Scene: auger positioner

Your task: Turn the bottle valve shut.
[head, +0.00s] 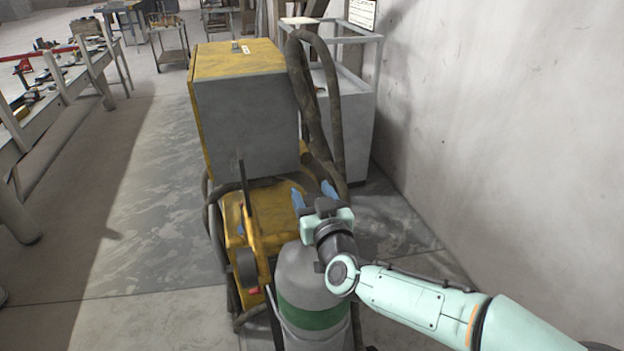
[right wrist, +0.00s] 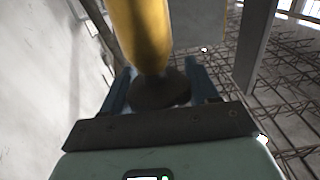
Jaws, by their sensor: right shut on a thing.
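The grey bottle (head: 312,282) with a green band stands upright at the lower middle of the head view, against the yellow machine. My right gripper (head: 313,194) is over the bottle's top, its two blue fingers pointing away from me. In the right wrist view the fingers (right wrist: 161,88) are on either side of a dark round knob (right wrist: 160,92), which looks like the bottle valve, and are shut on it. In the head view my gripper and wrist hide the valve. My left gripper is in neither view.
The yellow and grey machine (head: 240,110) stands just behind the bottle, with a thick dark hose (head: 332,100) looping down its right side. A pale wall (head: 520,130) runs along the right. A long bench (head: 40,110) stands at left, with clear floor (head: 140,220) between.

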